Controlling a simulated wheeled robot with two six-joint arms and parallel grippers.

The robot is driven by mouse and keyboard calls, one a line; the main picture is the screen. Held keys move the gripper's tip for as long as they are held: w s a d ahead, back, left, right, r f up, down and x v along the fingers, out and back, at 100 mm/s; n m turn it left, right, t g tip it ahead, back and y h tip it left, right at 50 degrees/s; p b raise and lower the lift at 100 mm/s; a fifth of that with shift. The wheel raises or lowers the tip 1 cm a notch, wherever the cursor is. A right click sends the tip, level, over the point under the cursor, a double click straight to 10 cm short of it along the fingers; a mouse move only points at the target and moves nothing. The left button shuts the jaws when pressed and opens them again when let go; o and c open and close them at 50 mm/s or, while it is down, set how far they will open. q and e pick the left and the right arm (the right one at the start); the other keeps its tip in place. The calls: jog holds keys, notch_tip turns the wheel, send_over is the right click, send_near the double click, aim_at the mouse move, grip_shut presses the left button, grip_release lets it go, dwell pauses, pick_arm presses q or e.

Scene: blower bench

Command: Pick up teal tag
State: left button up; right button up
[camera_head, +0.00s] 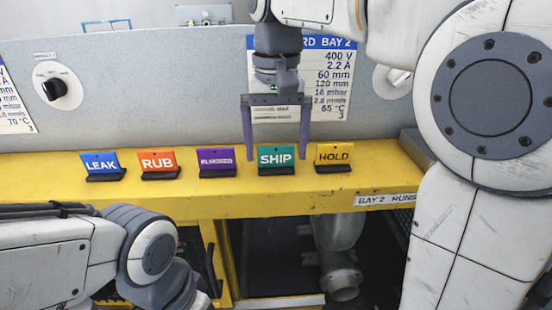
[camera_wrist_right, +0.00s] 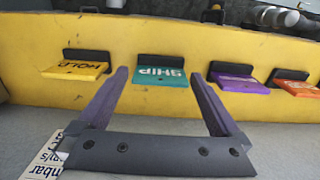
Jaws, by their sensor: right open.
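The teal tag (camera_head: 276,155) reads SHIP and stands in a black holder on the yellow ledge, between the purple and yellow tags. It also shows in the right wrist view (camera_wrist_right: 162,77), upside down and between the finger lines. My right gripper (camera_head: 277,158) is open, with its two purple fingers pointing down on either side of the teal tag in the head view. The fingers appear empty; I cannot tell whether they touch the tag. My left arm shows at the lower left, but its gripper is out of view.
A grey panel (camera_head: 180,90) rises behind. A pipe (camera_head: 340,270) sits below the ledge.

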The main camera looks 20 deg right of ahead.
jog(key=shift+f, duration=1.05)
jog(key=c, duration=1.2)
jog(key=shift+o, duration=0.2)
